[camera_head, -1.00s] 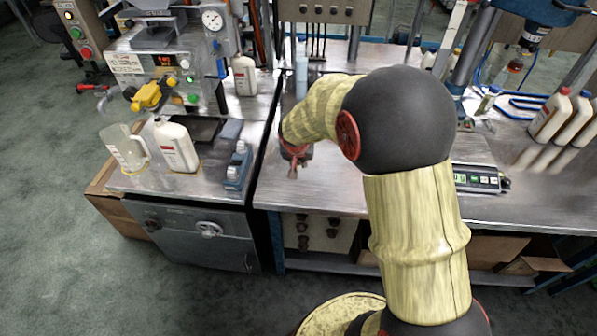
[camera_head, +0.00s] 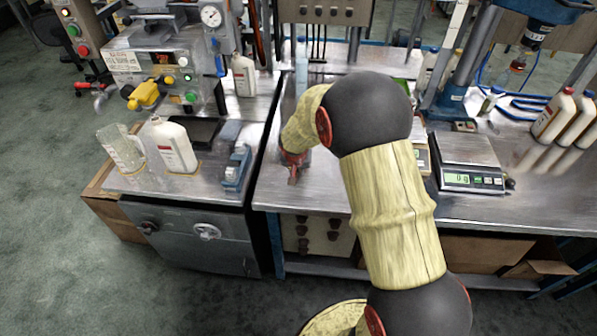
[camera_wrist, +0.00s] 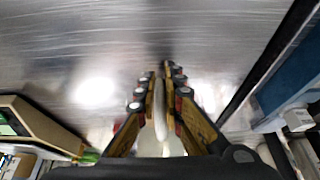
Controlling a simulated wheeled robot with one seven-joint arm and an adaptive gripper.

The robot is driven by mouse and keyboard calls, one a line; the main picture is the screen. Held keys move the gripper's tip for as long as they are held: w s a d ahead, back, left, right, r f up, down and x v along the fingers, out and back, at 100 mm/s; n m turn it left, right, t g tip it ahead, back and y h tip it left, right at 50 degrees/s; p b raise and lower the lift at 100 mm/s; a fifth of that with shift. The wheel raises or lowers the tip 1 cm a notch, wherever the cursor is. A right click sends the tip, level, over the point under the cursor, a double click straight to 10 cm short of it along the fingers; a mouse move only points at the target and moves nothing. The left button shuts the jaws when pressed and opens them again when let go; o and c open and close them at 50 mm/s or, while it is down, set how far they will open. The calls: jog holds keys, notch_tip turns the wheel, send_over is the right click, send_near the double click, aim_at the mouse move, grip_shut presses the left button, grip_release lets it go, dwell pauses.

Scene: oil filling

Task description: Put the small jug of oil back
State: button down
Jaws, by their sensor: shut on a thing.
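My gripper (camera_wrist: 166,100) is shut on a narrow pale thing (camera_wrist: 159,108) in the wrist view, which looks like part of the small jug. Most of it is hidden by the fingers and the wrist. In the head view my arm hides the jug's body, and the red end of my gripper (camera_head: 293,170) hangs over the front left of the steel bench.
A scale (camera_head: 470,178) with a lit display stands to the right on the steel bench (camera_head: 330,190). A blue-grey device (camera_head: 237,165) sits near the cabinet's right edge. A dark gap separates cabinet and bench. White bottles (camera_head: 562,118) stand far right.

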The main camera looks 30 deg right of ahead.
jog(key=shift+f, duration=0.15)
jog(key=c, duration=1.9)
grip_release()
jog(key=shift+r, duration=0.25)
jog(key=s+a+r+p, duration=0.1)
jog(key=s+a+r, duration=0.15)
jog(key=r, duration=0.35)
jog(key=s+a+r+n+p, duration=0.1)
jog(key=s+r, duration=0.2)
jog(key=r, duration=0.4)
jog(key=s+a+r+p, duration=0.1)
jog(key=s+a+r, duration=0.15)
jog(key=r, duration=0.35)
jog(key=s+a+r+n+y, duration=0.1)
jog(key=s+a+r+n, duration=0.1)
jog(key=s, duration=0.6)
jog(key=s+a+r+n+t+y, duration=0.1)
jog(key=s+a+r+n, duration=0.1)
jog(key=s+r, duration=0.3)
jog(key=s+a+r+n, duration=0.1)
jog(key=s+a+r, duration=0.3)
jog(key=s, duration=0.7)
jog(key=shift+a+r+n+y, duration=0.35)
jog(key=shift+n+y, duration=0.05)
